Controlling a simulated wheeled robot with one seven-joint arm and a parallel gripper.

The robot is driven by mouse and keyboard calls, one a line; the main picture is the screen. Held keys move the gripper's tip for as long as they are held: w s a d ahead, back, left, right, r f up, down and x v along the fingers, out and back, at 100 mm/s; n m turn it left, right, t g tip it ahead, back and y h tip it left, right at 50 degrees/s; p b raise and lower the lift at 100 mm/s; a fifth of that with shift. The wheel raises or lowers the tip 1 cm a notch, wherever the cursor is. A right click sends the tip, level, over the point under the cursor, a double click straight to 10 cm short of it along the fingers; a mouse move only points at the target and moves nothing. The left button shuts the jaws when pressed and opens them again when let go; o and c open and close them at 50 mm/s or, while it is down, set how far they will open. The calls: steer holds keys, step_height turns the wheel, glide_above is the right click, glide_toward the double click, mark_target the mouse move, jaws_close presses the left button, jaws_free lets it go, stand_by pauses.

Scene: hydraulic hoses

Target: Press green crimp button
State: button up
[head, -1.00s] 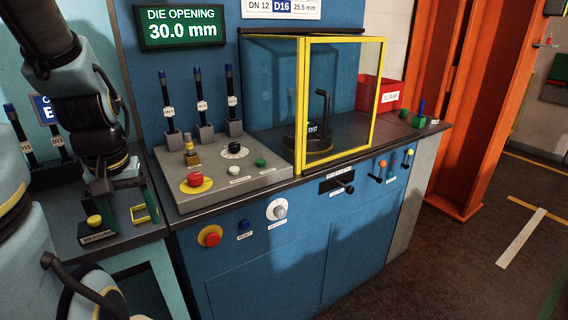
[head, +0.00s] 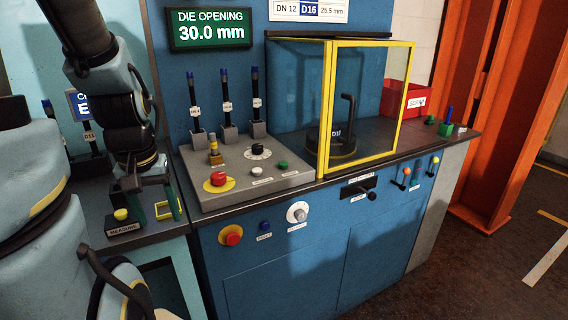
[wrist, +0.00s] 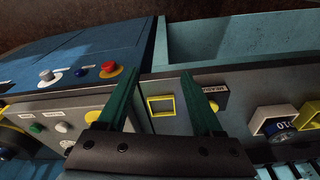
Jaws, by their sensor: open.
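A small green button (head: 282,165) sits at the right of the grey sloped control panel (head: 240,188), beside a white button (head: 257,170). The small labels are too small to read. The green button also shows at the left in the wrist view (wrist: 36,128). My gripper (head: 150,190) is open and empty, pointing down over the measuring bench left of the panel, apart from the green button. In the wrist view its green fingers (wrist: 158,82) stand either side of a yellow square frame (wrist: 160,105).
A red mushroom button (head: 218,178) and a black dial (head: 257,148) share the panel. Blue-topped pins (head: 227,100) stand behind it. A yellow-framed clear guard (head: 325,110) stands to its right. Another green knob (head: 430,120) is at the far right.

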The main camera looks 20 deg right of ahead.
jaws_close()
stand_by(0.3)
stand_by(1.1)
